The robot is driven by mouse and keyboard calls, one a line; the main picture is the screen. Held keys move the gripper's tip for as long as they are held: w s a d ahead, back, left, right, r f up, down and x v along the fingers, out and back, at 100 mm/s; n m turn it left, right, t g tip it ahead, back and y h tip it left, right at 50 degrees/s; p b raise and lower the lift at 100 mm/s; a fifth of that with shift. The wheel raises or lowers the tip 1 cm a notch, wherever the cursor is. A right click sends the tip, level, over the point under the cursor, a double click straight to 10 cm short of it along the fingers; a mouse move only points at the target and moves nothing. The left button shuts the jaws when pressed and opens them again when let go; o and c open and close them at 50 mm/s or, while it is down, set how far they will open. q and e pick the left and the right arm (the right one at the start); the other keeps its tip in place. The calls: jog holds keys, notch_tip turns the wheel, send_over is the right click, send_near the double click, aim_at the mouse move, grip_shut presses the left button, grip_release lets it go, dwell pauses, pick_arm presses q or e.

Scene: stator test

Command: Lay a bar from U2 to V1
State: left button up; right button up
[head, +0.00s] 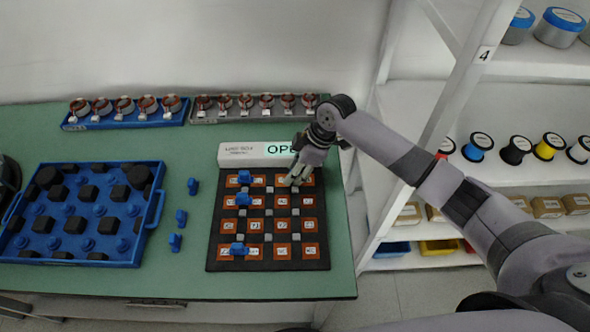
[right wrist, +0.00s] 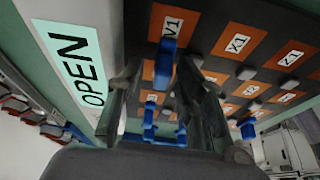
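The dark board (head: 215,262) with orange labelled pads lies on the table. The pad marked V1 (right wrist: 172,24) is in the row nearest the sign. A blue bar (right wrist: 165,60) sits at V1 and reaches toward the neighbouring pad in that row, whose label I cannot read. My right gripper (head: 291,181) is low over this row; in the right wrist view its fingers (right wrist: 164,75) stand either side of the bar with gaps. Other blue bars lie on the board: one at upper left (head: 245,177), one below it (head: 243,200), one at lower left (head: 238,249). My left gripper is out of view.
A white box (head: 240,152) with an OPEN sign stands behind the board. Several loose blue pieces (head: 181,217) stand left of it. A blue tray (head: 100,258) is farther left. Racks of copper-wound parts (head: 124,106) line the back. Shelves (head: 470,88) stand right.

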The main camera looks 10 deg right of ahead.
jog(key=shift+s, duration=0.1)
jog(key=shift+r, duration=0.15)
jog(key=v, duration=1.1)
jog(key=shift+d+r, duration=0.3)
jog(key=shift+r, duration=0.05)
jog(key=shift+s, duration=0.1)
dwell(0.5)
